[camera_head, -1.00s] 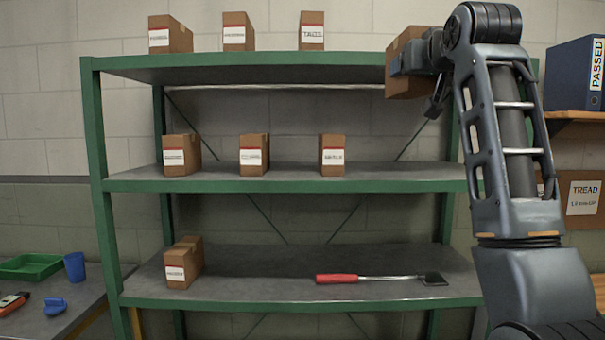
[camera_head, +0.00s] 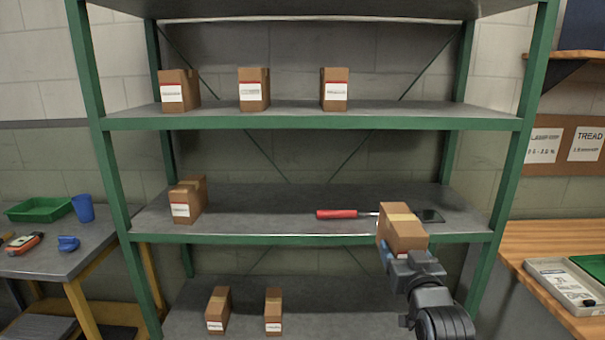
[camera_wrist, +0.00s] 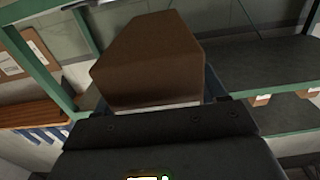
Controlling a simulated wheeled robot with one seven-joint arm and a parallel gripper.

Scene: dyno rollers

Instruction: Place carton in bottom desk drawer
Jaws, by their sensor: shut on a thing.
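A brown carton (camera_head: 403,229) with a tape strip on top is held in my gripper (camera_head: 400,258) in front of the shelf with the red-handled tool. In the wrist view the carton (camera_wrist: 150,60) fills the upper middle, with a finger visible at its right side and the gripper body below. My gripper is shut on the carton. The carton's front face is partly hidden by the gripper. No desk drawer can be made out in these frames.
A green-framed shelf rack (camera_head: 310,240) stands ahead, holding several labelled cartons and a red-handled tool (camera_head: 340,214). A wooden desk (camera_head: 555,250) with a grey tray (camera_head: 568,285) is at right. A grey table (camera_head: 75,243) with a green tray (camera_head: 40,209) is at left.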

